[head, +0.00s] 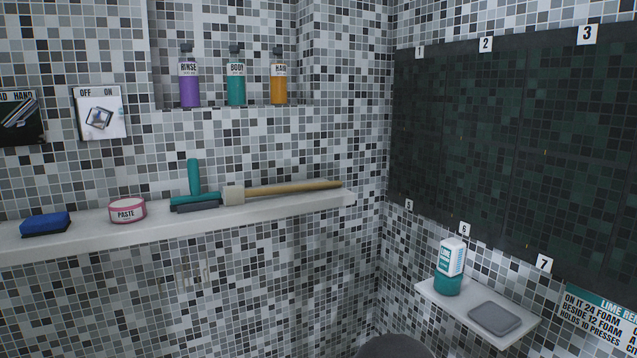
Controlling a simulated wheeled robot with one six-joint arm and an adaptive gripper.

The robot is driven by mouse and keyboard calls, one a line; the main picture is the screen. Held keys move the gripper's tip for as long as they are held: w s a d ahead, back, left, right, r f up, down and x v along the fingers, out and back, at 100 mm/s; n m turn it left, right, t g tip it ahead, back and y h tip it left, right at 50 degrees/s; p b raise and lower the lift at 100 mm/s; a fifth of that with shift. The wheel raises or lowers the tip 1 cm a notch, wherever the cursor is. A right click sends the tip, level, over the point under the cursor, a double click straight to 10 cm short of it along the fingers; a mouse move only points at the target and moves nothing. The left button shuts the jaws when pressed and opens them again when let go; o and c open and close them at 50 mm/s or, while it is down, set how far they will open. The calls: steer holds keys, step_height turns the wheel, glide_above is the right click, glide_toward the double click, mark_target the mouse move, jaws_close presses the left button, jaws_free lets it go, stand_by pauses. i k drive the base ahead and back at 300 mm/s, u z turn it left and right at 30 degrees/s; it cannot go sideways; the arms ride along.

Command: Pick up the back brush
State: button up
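The back brush (290,188) lies on the white ledge along the tiled wall. It has a long wooden handle pointing right and a pale, blocky head at its left end. The head is close to a teal squeegee (195,190); I cannot tell whether they touch. The handle's tip lies near the ledge's right end. My gripper is not in view.
The white ledge (150,232) also holds a pink paste tin (127,210) and a blue brush (45,223). Three bottles (236,82) stand in a niche above. A lower shelf (462,312) at right holds a teal-white bottle (449,268) and a grey pad (495,318).

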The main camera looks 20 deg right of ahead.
mark_target(233, 195)
steer(key=z, duration=0.25)
steer(key=i, duration=1.1)
steer(key=u, duration=0.15)
